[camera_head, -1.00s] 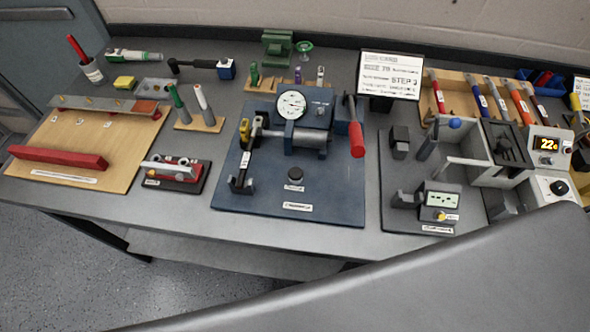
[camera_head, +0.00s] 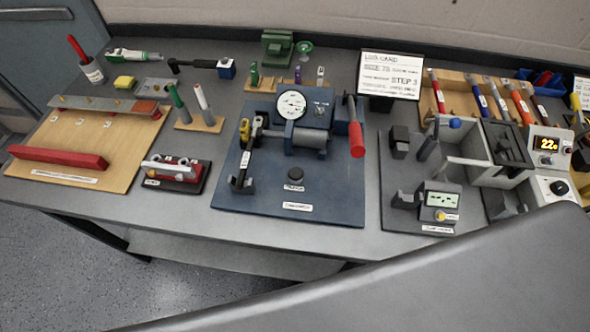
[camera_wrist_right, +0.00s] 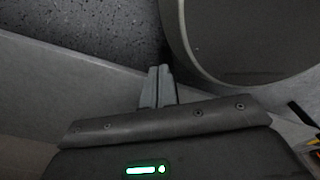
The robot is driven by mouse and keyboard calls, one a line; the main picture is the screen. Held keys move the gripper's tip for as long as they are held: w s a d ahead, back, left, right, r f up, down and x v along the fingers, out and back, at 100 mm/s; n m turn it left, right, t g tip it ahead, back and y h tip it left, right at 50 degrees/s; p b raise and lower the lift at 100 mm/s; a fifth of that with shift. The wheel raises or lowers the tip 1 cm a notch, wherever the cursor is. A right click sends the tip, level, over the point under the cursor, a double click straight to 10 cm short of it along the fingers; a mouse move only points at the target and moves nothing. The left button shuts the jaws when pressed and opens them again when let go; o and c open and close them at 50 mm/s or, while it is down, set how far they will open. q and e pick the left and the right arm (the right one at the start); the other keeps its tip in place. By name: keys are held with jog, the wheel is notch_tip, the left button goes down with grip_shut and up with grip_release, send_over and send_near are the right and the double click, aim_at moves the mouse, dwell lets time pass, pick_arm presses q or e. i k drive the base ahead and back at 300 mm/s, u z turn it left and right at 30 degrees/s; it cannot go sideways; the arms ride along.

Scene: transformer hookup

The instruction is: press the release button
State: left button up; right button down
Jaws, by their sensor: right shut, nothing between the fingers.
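A round black button (camera_head: 295,173) stands on the front part of a blue base plate (camera_head: 330,207). A small label (camera_head: 293,187) lies just in front of it; its print is too small to read surely. Behind the button, the plate carries a dial gauge (camera_head: 291,104), a metal cylinder and a lever with a red handle (camera_head: 357,139). A yellow button (camera_head: 440,216) sits on the display unit to the right. My right gripper (camera_wrist_right: 159,72) shows in the right wrist view, fingers together and empty, away from the button. My left gripper is in neither view.
A wooden board with a red bar (camera_head: 58,157) is at the left. A red fixture (camera_head: 173,172) stands left of the blue plate. A step card (camera_head: 390,75) and a rack of coloured tools stand behind right. My grey arm link covers the lower right.

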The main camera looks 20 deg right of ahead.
aim_at(295, 173)
jog(key=u, duration=0.05)
jog(key=k, duration=0.5)
jog(key=u, duration=2.2)
jog(key=i, duration=2.8)
jog(key=z, duration=3.55)
